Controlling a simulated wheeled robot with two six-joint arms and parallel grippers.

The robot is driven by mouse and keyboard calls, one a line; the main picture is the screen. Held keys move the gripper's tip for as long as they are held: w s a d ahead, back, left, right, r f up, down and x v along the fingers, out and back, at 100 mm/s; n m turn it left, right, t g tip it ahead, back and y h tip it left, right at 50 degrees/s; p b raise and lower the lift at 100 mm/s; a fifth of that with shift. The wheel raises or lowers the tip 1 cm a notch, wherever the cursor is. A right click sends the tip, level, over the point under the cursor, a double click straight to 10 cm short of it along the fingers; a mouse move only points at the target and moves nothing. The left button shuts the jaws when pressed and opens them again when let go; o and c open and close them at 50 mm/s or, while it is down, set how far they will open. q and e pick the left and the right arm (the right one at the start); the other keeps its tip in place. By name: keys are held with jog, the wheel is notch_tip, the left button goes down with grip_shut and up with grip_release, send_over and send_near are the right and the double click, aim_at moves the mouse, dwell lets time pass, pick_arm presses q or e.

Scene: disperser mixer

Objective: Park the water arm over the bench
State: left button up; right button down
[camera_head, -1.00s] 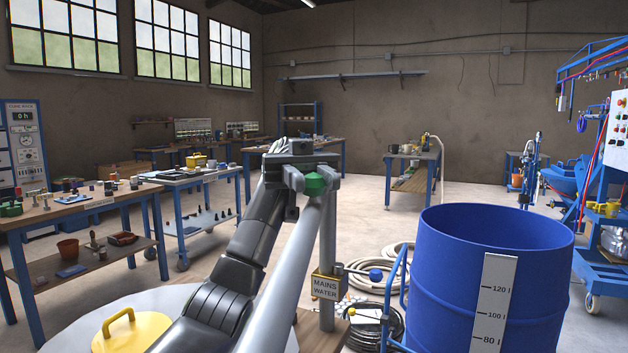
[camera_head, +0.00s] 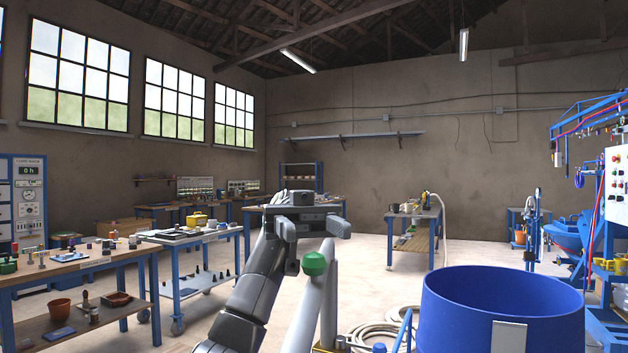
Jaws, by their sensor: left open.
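The water arm (camera_head: 306,318) is a grey pipe running from the bottom of the picture up to a green knob (camera_head: 315,264) near its far end. A thin grey upright post (camera_head: 328,305) stands just right of it. My left gripper (camera_head: 313,228) is open, with its fingers just above and beyond the green knob. The fingers look clear of the knob and nothing is held. The near end of the pipe and whatever lies below it are out of the frame. My right gripper is not in view.
A large blue drum (camera_head: 480,310) stands close on the right. Coiled hoses (camera_head: 375,335) lie on the floor left of it. Workbenches with tools (camera_head: 85,262) stand at the left. Open floor (camera_head: 375,280) lies ahead, before the back bench (camera_head: 414,215).

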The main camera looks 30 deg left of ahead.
pick_arm(q)
notch_tip(320, 180, up, 2)
jog(key=shift+r+p, duration=0.25)
jog(key=shift+p, duration=0.55)
jog(key=shift+r+p, duration=1.8)
jog(key=shift+r, duration=0.1)
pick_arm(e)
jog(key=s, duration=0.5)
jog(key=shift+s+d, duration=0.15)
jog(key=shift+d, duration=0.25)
pick_arm(q)
jog(key=shift+c, duration=0.2)
